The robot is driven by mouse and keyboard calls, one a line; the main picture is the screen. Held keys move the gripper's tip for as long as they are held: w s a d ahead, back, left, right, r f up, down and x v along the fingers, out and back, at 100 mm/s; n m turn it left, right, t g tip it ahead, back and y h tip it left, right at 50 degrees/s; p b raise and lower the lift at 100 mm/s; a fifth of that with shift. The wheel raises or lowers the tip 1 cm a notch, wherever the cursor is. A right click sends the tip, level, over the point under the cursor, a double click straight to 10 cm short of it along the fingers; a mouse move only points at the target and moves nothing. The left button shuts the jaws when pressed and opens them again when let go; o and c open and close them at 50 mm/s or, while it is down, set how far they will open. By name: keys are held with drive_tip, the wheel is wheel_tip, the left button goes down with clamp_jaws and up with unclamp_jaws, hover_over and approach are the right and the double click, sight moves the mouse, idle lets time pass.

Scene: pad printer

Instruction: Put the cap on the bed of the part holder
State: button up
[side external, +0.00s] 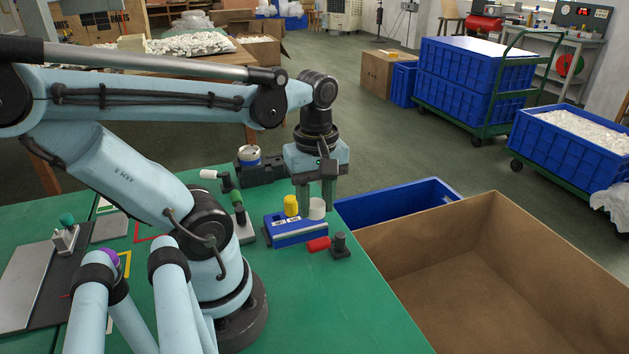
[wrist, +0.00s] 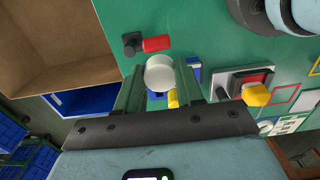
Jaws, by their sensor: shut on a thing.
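A white round cap (side external: 317,208) is between the fingers of my gripper (side external: 314,205). My gripper is shut on it; in the wrist view the cap (wrist: 159,73) sits between the two green fingertips (wrist: 160,78). A low blue block with white labels (side external: 297,232), which looks like the part holder, lies on the green table just below and beside the cap. A yellow cylinder (side external: 290,205) stands at its back. In the wrist view the cap hides much of the blue block (wrist: 192,74). I cannot tell whether the cap touches the block.
A red handle (side external: 319,244) on a dark post (side external: 341,246) is close in front of the blue block. A blue bin (side external: 400,203) and cardboard box (side external: 480,270) lie beyond the table edge.

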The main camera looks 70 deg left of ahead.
hover_over(297, 226)
wheel_tip(297, 226, down, 5)
drive_tip(key=shift+f, duration=2)
drive_tip(key=shift+f, duration=0.15)
drive_tip(key=o, duration=1)
